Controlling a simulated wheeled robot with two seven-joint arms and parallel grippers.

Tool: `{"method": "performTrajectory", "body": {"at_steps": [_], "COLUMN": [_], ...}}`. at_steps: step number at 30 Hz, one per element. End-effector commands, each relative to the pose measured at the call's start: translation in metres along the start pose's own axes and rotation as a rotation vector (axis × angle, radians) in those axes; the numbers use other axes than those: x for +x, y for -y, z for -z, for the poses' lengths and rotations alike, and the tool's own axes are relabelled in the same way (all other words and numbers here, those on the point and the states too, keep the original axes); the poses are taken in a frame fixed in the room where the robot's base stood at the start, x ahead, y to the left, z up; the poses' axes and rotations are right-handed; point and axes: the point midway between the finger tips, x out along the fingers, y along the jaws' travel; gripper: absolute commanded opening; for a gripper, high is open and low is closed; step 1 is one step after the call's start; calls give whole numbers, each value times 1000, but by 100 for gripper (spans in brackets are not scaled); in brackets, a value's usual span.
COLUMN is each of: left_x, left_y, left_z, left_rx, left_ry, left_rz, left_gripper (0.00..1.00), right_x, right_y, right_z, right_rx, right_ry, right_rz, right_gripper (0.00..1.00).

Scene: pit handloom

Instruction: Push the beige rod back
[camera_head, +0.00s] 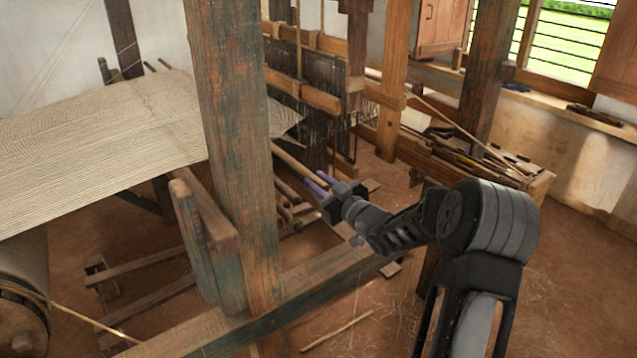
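A beige rod (292,164) slants down to the right from behind the thick wooden post toward my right gripper. Its far end is hidden by the post. My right gripper (318,183), with purple fingertips, is at the rod's near end, its fingers pointing left toward the loom. The fingertips overlap the rod end in the picture; whether they hold it or only touch it I cannot tell. My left gripper is out of view.
The thick post (240,120) stands left of my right gripper. The woven cloth (100,140) stretches across the left. A low beam (300,295) crosses below. A bench with sticks (480,160) stands behind my arm. A loose stick (338,332) lies on the floor.

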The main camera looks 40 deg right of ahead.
Motion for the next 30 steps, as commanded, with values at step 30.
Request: {"method": "performTrajectory", "body": {"at_steps": [30], "left_x": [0], "left_y": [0], "left_z": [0], "left_rx": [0], "left_ry": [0], "left_rz": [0], "left_gripper": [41], "right_x": [0], "right_y": [0], "right_z": [0], "right_rx": [0], "right_ry": [0], "right_rz": [0], "right_gripper": [0]}}
